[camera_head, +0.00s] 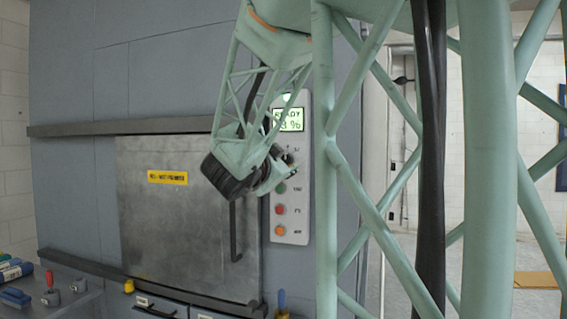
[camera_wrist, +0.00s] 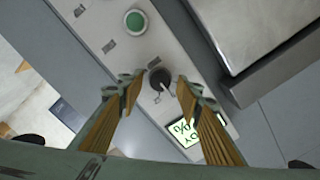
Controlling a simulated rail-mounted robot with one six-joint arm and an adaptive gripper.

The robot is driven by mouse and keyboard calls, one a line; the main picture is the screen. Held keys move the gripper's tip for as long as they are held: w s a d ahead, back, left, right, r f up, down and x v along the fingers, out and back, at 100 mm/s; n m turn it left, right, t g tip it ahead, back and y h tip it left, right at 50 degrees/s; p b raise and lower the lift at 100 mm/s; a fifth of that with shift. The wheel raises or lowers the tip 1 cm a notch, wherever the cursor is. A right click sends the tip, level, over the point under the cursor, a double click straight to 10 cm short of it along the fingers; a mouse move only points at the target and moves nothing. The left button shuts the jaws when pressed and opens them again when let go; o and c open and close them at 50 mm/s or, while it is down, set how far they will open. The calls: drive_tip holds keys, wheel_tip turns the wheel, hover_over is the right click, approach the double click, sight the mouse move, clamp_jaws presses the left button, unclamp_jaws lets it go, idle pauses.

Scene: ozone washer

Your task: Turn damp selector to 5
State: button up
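The damp selector appears as a small dark round knob (camera_wrist: 159,79) with a light pointer mark on the grey control panel (camera_wrist: 180,60) in the wrist view. My gripper (camera_wrist: 157,82) is open, with one finger on each side of the knob in the picture. I cannot tell whether either finger touches it. In the head view my gripper (camera_head: 283,172) is in front of the panel (camera_head: 290,234), below the lit display (camera_head: 289,120), and hides much of the knob area. The display reads "READY" with a percent value that looks like 3. The wrist view shows part of this display (camera_wrist: 184,131).
Green, red (camera_head: 279,209) and orange (camera_head: 279,230) buttons sit below my gripper on the panel. The metal washer door (camera_head: 175,220) with a dark vertical handle (camera_head: 235,232) is to the left. Tools lie on a bench (camera_head: 75,300) at lower left.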

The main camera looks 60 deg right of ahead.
drive_tip(key=shift+w+d, duration=0.1)
drive_tip(key=shift+d, duration=0.15)
drive_tip(key=shift+c, duration=0.7)
drive_tip(key=c, duration=0.7)
drive_tip(key=shift+c, duration=0.2)
drive_tip(key=shift+r+n+p, duration=0.1)
drive_tip(key=shift+n+p, duration=0.5)
drive_tip(key=shift+p, duration=0.15)
drive_tip(key=n+p, duration=0.2)
drive_tip(key=shift+p, duration=0.3)
drive_tip(key=shift+n+p, duration=2.15)
drive_tip(key=shift+n, duration=0.25)
